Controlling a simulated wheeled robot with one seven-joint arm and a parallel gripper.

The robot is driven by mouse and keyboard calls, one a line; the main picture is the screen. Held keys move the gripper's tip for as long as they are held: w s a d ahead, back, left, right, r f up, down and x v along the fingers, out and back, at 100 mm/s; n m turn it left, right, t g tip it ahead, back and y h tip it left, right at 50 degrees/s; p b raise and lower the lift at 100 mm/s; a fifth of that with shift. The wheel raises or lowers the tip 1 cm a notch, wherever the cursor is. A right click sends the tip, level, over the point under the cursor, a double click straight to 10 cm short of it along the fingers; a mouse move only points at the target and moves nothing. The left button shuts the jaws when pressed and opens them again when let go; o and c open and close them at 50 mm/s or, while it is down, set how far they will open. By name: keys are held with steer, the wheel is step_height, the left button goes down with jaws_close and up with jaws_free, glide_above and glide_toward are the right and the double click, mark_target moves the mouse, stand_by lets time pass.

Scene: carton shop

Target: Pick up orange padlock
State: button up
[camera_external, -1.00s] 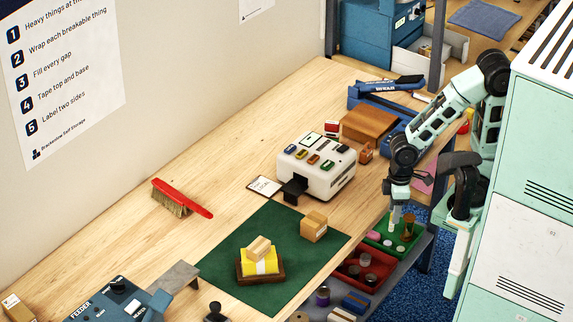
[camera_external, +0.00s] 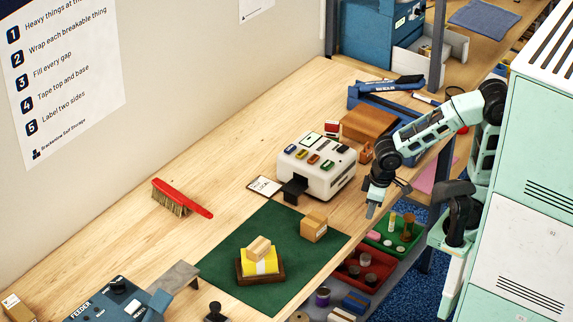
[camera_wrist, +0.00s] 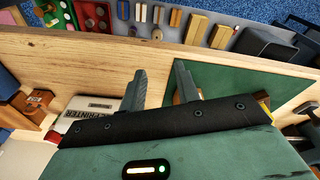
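A small orange-brown item that looks like the padlock (camera_external: 366,153) stands on the bench beside a brown wooden box (camera_external: 368,126), behind the white label printer. It also seems to show at the left of the wrist view (camera_wrist: 36,102), but its details are too small to be sure. My gripper (camera_external: 372,210) hangs over the front edge of the bench, to the right of the printer and apart from the padlock. In the wrist view my gripper (camera_wrist: 160,88) has its two fingers apart with nothing between them.
The white printer (camera_external: 330,178) stands near my gripper. A green mat (camera_external: 220,265) holds small cartons (camera_external: 314,228). Red (camera_external: 350,272) and green (camera_external: 385,245) trays sit on a lower shelf past the bench edge. Blue tools (camera_external: 385,88) lie behind. The left bench is mostly clear.

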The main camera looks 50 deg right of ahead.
steer(key=w+d+f+m+t+h+b, duration=0.1)
steer(key=w+d+f+m+t+b, duration=0.15)
steer(key=w+m+b, duration=0.55)
steer(key=m+t+h+b, duration=0.55)
steer(key=m+b, duration=0.95)
steer(key=b, duration=1.4)
glide_toward(368, 144)
steer(key=shift+g+h, duration=0.5)
steer(key=shift+h, duration=0.25)
steer(key=shift+w+a+p+x, duration=0.15)
steer(key=shift+a+p+x, duration=0.1)
steer(key=shift+x, duration=1.05)
steer(key=shift+w+a+p+x, duration=0.15)
steer(key=shift+p+x, duration=0.1)
steer(key=shift+x, duration=1.05)
steer(key=shift+w+a+p+x, duration=0.15)
steer(key=shift+p+x, duration=0.1)
steer(key=shift+x, duration=1.05)
